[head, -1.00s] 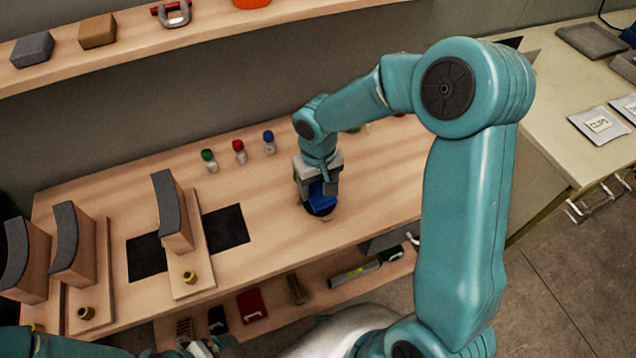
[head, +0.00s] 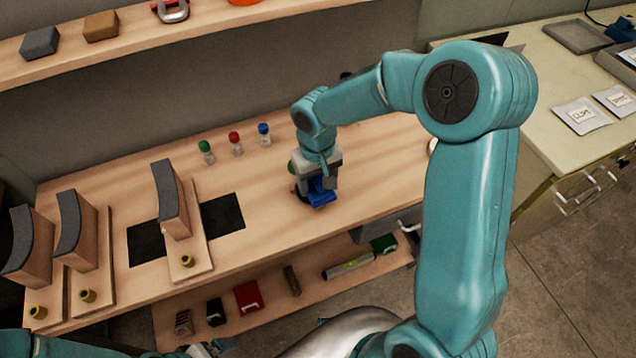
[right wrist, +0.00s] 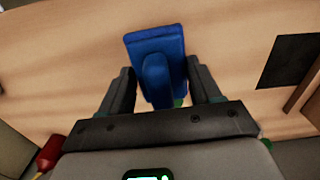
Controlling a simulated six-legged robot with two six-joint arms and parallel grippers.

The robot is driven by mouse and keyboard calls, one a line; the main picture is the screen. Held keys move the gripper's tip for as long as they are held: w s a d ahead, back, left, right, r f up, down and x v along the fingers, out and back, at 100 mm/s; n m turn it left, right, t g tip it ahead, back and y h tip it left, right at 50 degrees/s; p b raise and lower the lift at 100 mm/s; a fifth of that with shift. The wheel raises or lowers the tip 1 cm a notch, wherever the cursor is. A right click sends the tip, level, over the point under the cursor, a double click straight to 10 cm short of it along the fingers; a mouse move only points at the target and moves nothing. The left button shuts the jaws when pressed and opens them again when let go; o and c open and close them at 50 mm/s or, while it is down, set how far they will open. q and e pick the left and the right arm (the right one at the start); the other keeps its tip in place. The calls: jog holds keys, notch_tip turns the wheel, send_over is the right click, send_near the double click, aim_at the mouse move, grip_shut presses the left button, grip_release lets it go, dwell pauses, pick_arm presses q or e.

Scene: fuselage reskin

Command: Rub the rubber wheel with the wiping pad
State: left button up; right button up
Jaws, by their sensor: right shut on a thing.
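My right gripper (head: 318,180) is low over the middle of the workbench (head: 375,185), shut on the blue wiping pad (head: 321,196). In the right wrist view the pad (right wrist: 155,50) shows as a blue block with a raised grip between the two fingers. A dark rounded edge (head: 300,194), perhaps the rubber wheel, shows just left of the pad. Most of it is hidden behind the gripper and pad, so I cannot tell whether they touch. Part of my left arm shows at the lower left edge; its jaw state is unclear.
Three small bottles with green (head: 205,150), red (head: 235,142) and blue (head: 264,134) caps stand behind. Curved-topped wooden blocks on boards (head: 172,200) and a black mat (head: 222,217) are at left. A lower shelf holds tools. A side table (head: 545,105) is at right.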

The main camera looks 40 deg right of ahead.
jog(key=shift+s+r+p, duration=0.1)
jog(key=shift+r+p, duration=0.35)
jog(key=shift+r, duration=0.5)
jog(key=shift+w+r+p, duration=0.2)
jog(key=shift+r+p, duration=0.35)
jog(key=shift+r, duration=0.1)
jog(key=shift+s+r+p, duration=0.1)
jog(key=shift+r+p, duration=0.75)
jog(key=shift+r, duration=0.4)
jog(key=shift+s, duration=0.1)
